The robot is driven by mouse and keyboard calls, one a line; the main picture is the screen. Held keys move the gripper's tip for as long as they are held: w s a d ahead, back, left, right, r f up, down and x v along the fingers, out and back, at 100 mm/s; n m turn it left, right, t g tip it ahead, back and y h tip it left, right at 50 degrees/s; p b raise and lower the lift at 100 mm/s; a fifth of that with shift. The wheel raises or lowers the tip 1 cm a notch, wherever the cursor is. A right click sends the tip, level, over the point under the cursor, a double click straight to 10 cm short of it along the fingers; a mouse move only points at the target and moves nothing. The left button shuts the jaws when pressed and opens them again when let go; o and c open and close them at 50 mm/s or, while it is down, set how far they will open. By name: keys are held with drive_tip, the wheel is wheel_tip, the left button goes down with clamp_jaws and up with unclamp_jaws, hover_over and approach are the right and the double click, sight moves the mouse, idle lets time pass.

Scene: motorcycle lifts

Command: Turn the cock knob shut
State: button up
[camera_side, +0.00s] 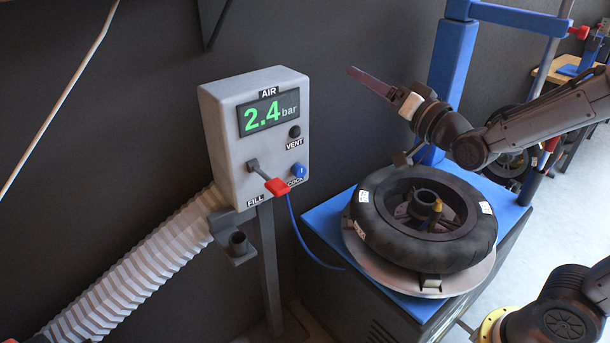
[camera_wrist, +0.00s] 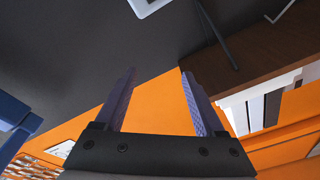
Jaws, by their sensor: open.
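A grey air box (camera_side: 222,140) stands against the dark wall, its screen (camera_side: 269,112) reading 2.4 bar. The blue cock knob (camera_side: 299,170) is on the lower right of its front, above the COCK label; its exact turn angle is too small to tell. A lever with a red handle (camera_side: 277,186) sticks out just left of the knob. My gripper (camera_side: 353,73) is up and to the right of the box, well apart from the knob. In the wrist view my gripper (camera_wrist: 158,73) has its two fingers apart with nothing between them. The knob is not in the wrist view.
A black tyre (camera_side: 370,218) lies on a blue-topped machine (camera_side: 318,224) below my arm, with a blue post (camera_side: 452,62) behind. A ribbed white hose (camera_side: 135,270) runs from the box's lower left. The space between gripper and box front looks free.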

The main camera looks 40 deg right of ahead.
wheel_tip(320, 180, down, 5)
drive_tip(key=w+m+t, duration=0.1)
drive_tip(key=w, duration=0.2)
drive_tip(key=g, duration=0.2)
approach(302, 173)
drive_tip(key=shift+n+y, duration=0.3)
drive_tip(key=w, duration=0.8)
drive_tip(key=shift+w+d+r, duration=0.15)
drive_tip(key=shift+w+r, duration=0.1)
drive_tip(key=shift+w, duration=0.15)
clamp_jaws()
